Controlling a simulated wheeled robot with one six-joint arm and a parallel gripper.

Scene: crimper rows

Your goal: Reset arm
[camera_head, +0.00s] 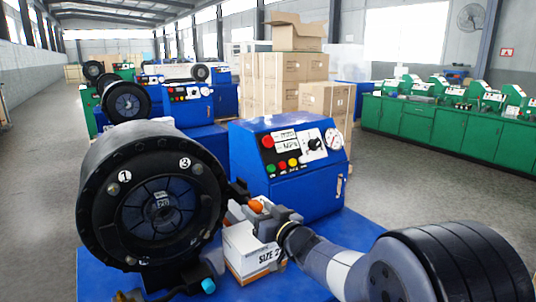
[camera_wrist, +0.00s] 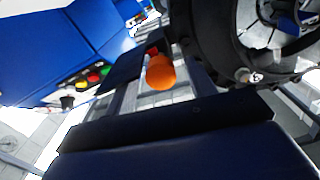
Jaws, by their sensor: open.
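My gripper (camera_head: 258,213) reaches in from the right, in front of the blue control box and above a small carton. It is open. A rounded orange piece (camera_head: 256,206) shows at its fingertips; in the wrist view the orange piece (camera_wrist: 160,73) appears ahead of the jaws, and I cannot tell whether they touch it. The black round crimper head (camera_head: 105,200) with a dark segmented die ring stands just left of the gripper. The blue control box (camera_head: 285,180) behind has a red button, small coloured buttons, displays and a dial.
A white carton marked SIZE 2 (camera_head: 246,250) stands on the blue bench (camera_head: 225,291) close under my gripper. Stacked cardboard boxes (camera_head: 285,85) and more blue crimpers stand behind. Green machines (camera_head: 440,120) line the right. The grey aisle floor (camera_head: 40,190) at left is clear.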

